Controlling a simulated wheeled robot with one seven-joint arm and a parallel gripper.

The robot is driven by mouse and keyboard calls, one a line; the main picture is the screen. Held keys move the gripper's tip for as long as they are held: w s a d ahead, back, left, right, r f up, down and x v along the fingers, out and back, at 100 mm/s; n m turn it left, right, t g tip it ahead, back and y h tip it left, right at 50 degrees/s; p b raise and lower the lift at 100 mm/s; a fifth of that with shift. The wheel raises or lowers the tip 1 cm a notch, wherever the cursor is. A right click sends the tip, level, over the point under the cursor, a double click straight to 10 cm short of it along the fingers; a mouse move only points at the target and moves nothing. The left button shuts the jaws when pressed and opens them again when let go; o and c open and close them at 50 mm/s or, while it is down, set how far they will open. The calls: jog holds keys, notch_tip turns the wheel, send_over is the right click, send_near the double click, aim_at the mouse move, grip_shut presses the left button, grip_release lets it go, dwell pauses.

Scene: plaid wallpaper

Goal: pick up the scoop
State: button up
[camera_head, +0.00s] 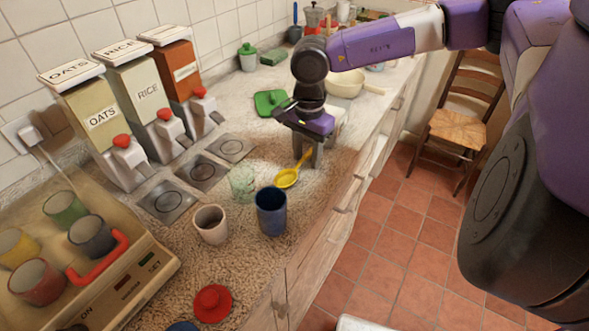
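The yellow scoop (287,179) lies on the speckled counter, its bowl toward the front left and its handle pointing up and right. My gripper (308,155) points down over the handle end. Its fingers look spread apart, with the end of the handle close to or between them. I cannot tell whether they touch it. The tip of the handle is partly hidden by the fingers.
A green glass (242,183), a dark blue cup (271,213) and a pinkish cup (211,226) stand just left of and in front of the scoop. Labelled dispensers (115,125) line the wall. A green lid (268,102) and a cream bowl (345,83) are farther back.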

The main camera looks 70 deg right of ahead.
jog(key=shift+c, duration=0.2)
grip_shut()
dwell(1.2)
